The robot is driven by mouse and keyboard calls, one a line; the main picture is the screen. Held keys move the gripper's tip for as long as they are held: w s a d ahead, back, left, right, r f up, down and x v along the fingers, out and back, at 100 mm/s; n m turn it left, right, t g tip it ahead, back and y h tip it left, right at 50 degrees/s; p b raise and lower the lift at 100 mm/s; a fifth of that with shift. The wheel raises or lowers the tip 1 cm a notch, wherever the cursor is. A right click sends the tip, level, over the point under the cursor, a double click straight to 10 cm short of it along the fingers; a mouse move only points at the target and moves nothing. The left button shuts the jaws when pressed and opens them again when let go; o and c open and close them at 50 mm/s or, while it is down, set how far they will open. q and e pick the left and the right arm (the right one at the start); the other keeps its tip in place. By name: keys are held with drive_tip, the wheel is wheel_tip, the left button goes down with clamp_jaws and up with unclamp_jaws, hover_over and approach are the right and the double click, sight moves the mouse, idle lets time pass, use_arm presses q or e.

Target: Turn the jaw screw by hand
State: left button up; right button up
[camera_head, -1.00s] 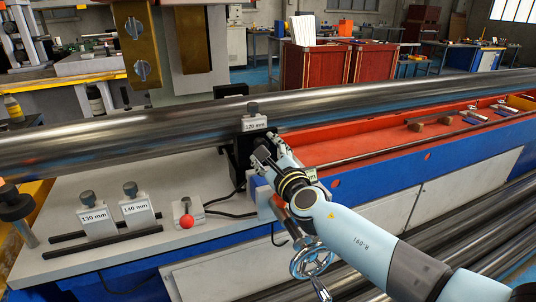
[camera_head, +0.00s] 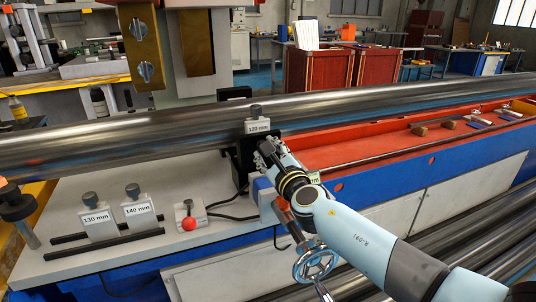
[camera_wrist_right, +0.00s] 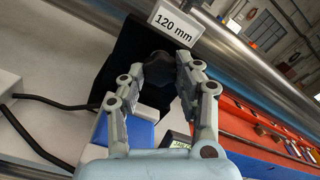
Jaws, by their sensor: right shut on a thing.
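The black jaw block (camera_head: 240,165) stands in front of the long steel tube (camera_head: 120,135), below a block labelled 120 mm (camera_head: 258,127). My right gripper (camera_head: 266,154) reaches in from the lower right to the front of the jaw block. In the right wrist view, its two fingers (camera_wrist_right: 160,80) are shut on a dark round screw head (camera_wrist_right: 156,68), the jaw screw, against the black block. The fingers partly cover the screw, and its far side is hidden. My left gripper is not in view.
Blocks labelled 130 mm (camera_head: 97,222) and 140 mm (camera_head: 139,211) stand on the bench at the left. A control box with a red ball knob (camera_head: 189,224) sits nearer the jaw. A handwheel (camera_head: 316,262) is below my arm. Black cables run beside the jaw.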

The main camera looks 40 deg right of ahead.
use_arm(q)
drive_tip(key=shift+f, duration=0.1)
use_arm(e)
drive_tip(key=o, duration=1)
drive_tip(key=shift+c, duration=0.2)
drive_tip(key=shift+p+v, duration=0.6)
drive_tip(key=shift+v, duration=2.35)
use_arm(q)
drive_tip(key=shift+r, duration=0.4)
use_arm(e)
drive_tip(key=shift+s, duration=0.1)
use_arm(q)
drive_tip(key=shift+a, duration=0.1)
use_arm(e)
drive_tip(key=v, duration=1.1)
drive_tip(key=shift+s+f, duration=0.1)
drive_tip(key=shift+s, duration=0.35)
